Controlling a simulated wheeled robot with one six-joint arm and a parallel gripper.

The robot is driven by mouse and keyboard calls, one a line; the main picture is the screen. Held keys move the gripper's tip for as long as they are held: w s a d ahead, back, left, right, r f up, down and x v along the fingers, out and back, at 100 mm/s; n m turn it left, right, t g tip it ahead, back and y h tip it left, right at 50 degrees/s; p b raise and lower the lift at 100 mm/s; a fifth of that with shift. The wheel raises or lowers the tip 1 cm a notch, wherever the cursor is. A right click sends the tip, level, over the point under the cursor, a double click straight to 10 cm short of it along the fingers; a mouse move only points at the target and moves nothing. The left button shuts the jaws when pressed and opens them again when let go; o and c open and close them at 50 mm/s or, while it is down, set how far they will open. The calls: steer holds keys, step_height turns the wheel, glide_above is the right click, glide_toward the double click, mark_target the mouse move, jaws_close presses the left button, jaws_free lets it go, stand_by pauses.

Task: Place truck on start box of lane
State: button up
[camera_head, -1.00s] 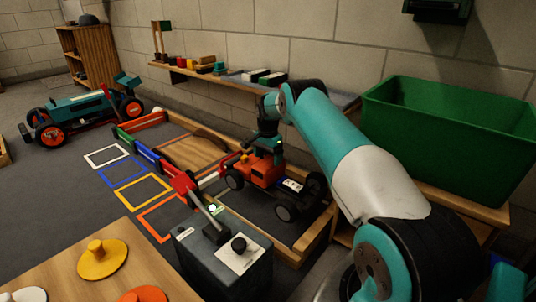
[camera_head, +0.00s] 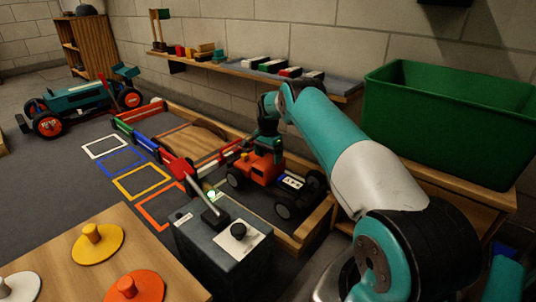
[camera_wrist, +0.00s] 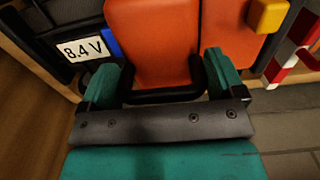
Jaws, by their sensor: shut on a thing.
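The orange truck (camera_head: 262,170) with black wheels stands inside the wooden-framed track, at its near right end. My gripper (camera_head: 268,146) reaches down onto the truck's top from above. In the wrist view my gripper (camera_wrist: 165,90) is shut on a black bar at the edge of the truck's orange body (camera_wrist: 150,40). A white "8.4 V" label (camera_wrist: 82,48) shows on the truck's black rear part. The start boxes are floor outlines left of the track: white (camera_head: 104,147), blue (camera_head: 121,163), yellow (camera_head: 141,181) and red-orange (camera_head: 160,206).
The wooden track rim (camera_head: 318,228) encloses the truck. A green bin (camera_head: 440,125) is at right. A teal car (camera_head: 80,105) stands at far left. The floor around the boxes is clear.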

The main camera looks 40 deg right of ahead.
steer(key=shift+f, duration=0.1)
steer(key=o, duration=1.6)
steer(key=shift+f, duration=0.15)
step_height(320, 180, up, 13)
steer(key=p, duration=0.7)
steer(key=s+a+r+n, duration=0.1)
steer(key=a+r+n, duration=0.6)
steer(key=a+r, duration=0.85)
steer(key=s+a+r+n+t+y, duration=0.1)
steer(key=s+a+r+n, duration=0.1)
steer(key=s+a, duration=0.3)
steer(key=s+a+r+n+y, duration=0.1)
steer(key=s+a+r+n, duration=0.15)
steer(key=a, duration=0.55)
steer(key=s+a+r+n, duration=0.1)
steer(key=s+a+n, duration=0.3)
steer(key=s, duration=0.6)
steer(key=s+a+r+n+y, duration=0.1)
steer(key=s+a+n, duration=0.3)
steer(key=s, duration=0.6)
steer(key=s+a+r+n+g+y, duration=0.1)
steer(key=s+a+n, duration=0.3)
steer(key=s, duration=0.7)
steer(key=shift+a+r, duration=0.15)
steer(key=shift+a, duration=1.05)
